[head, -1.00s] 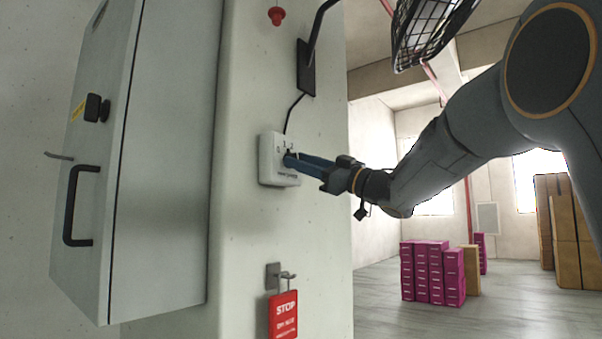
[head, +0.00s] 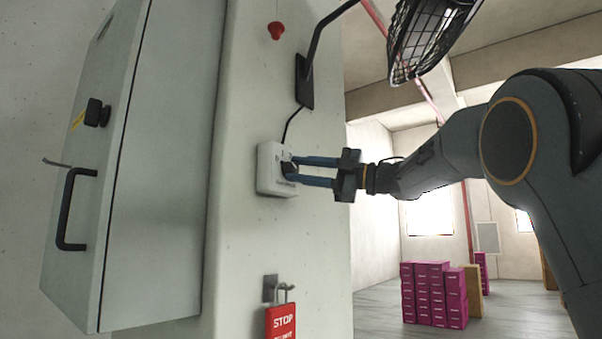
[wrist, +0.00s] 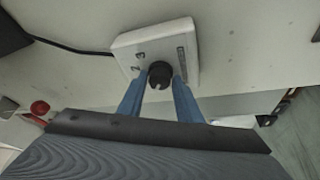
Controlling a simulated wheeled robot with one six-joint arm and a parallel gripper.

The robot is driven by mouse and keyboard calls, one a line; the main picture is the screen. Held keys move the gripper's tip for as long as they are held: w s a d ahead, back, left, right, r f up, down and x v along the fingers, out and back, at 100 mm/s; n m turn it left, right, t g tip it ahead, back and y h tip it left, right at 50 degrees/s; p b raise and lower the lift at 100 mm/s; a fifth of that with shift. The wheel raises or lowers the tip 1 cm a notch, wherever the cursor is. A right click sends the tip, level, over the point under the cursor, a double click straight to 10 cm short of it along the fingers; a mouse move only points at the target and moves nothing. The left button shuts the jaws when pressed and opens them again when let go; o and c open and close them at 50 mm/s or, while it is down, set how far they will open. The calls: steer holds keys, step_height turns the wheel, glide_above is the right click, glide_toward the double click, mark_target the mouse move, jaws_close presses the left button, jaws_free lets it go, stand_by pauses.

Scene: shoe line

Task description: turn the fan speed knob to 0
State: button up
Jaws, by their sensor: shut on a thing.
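The fan speed knob (wrist: 160,74) is black and round, on a white control box (head: 268,180) fixed to the pillar. In the head view the knob (head: 288,169) is partly hidden by my fingers. My gripper (head: 288,170) reaches in from the right with two blue fingers, one above the other. In the wrist view my gripper (wrist: 160,78) has a finger on each side of the knob, shut on it. Small marks show on the box face beside the knob; I cannot read the knob's setting. The caged fan (head: 428,38) hangs at the upper right.
A grey cabinet (head: 150,170) with a black handle stands left of the box. A black bracket (head: 305,82) and cable are above it. Magenta boxes (head: 435,293) stand on the floor behind.

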steer(key=shift+r+n, duration=0.2)
steer(key=shift+n, duration=0.2)
steer(key=o, duration=0.9)
steer(key=shift+d+f, duration=0.1)
steer(key=shift+f, duration=0.05)
steer(key=shift+d, duration=0.35)
steer(key=b+v, duration=0.2)
steer(key=v, duration=0.5)
steer(key=shift+s+a, duration=0.1)
